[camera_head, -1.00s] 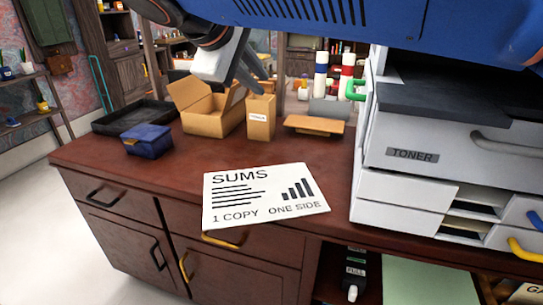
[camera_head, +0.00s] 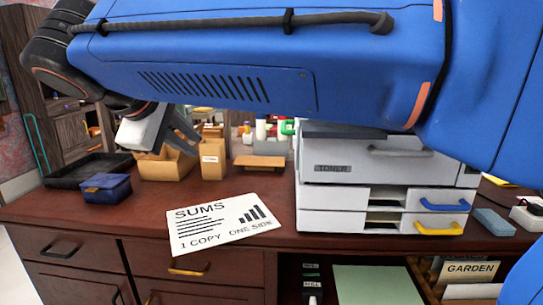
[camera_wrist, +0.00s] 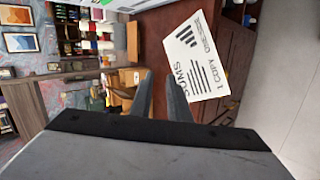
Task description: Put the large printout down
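The large white printout (camera_head: 222,222), marked SUMS, 1 COPY, ONE SIDE with bars and lines, lies face up on the dark red-brown desk (camera_head: 272,183). Its near corner reaches the desk's front edge and seems to stick out a little past it. It also shows in the wrist view (camera_wrist: 196,58), to the right of the fingers. My gripper (camera_head: 188,128) is up over the back left of the desk, apart from the printout. In the wrist view my gripper (camera_wrist: 160,82) has its two fingers apart with nothing held between them.
A grey-white printer (camera_head: 330,180) marked TONER stands right of the printout. Behind are a blue box (camera_head: 106,188), a black tray (camera_head: 62,178), an open carton (camera_head: 160,168), a small brown box (camera_head: 213,160) and a wooden block (camera_head: 260,162). A pale green sheet (camera_head: 375,285) lies below.

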